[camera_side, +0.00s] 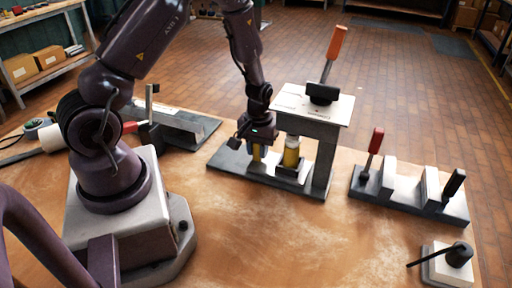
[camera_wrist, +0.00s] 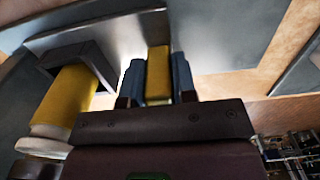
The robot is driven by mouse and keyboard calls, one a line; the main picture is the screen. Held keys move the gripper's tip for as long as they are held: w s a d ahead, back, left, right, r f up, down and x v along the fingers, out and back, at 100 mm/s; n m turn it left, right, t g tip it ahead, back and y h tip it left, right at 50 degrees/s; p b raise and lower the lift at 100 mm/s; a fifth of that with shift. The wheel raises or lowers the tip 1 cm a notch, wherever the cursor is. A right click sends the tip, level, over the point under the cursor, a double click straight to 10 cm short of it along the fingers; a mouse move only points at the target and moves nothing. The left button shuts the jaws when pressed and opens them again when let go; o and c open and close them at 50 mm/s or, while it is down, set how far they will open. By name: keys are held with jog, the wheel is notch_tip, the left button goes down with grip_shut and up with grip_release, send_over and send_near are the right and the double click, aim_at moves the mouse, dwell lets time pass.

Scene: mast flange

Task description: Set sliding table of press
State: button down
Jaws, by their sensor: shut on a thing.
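The press (camera_side: 316,130) stands on a dark base plate (camera_side: 226,160). It has a pale top plate and an upright lever with an orange handle (camera_side: 337,42). Under the top sits a yellow cylinder (camera_side: 291,158) with a pale collar; in the wrist view (camera_wrist: 68,100) it meets a dark block (camera_wrist: 78,60). The handle's joint to the table is unclear.
Right of the press is a dark plate (camera_side: 404,207) with pale blocks and red and black handles. A small block with a black lever (camera_side: 457,256) stands at front right. A metal angle fixture (camera_side: 178,125) lies behind left. The front middle of the wooden table is clear.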

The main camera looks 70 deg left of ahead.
jog(key=c, duration=0.9)
grip_release()
jog(key=shift+w+d, duration=0.25)
jog(key=shift+w, duration=0.1)
jog(key=shift+s, duration=0.1)
jog(key=shift+a, duration=0.1)
jog(key=shift+s+a, duration=0.35)
jog(key=s+a, duration=0.7)
jog(key=s, duration=0.1)
jog(key=shift+a, duration=0.35)
notch_tip(320, 180, up, 14)
jog(key=f, duration=0.1)
jog(key=shift+s+d+r+m+t+y, duration=0.1)
jog(key=shift+s+d+r+m+t, duration=0.8)
jog(key=shift+d+r, duration=1.8)
jog(key=shift+s+d+r+m+t+y, duration=0.1)
jog(key=shift+s+d+r+m+t, duration=0.2)
jog(key=shift+d+r+m, duration=1.75)
jog(key=shift+s+d+r+m+t+y, duration=0.1)
jog(key=shift+s+d+r+m+t, duration=0.45)
jog(key=shift+d+r, duration=2.7)
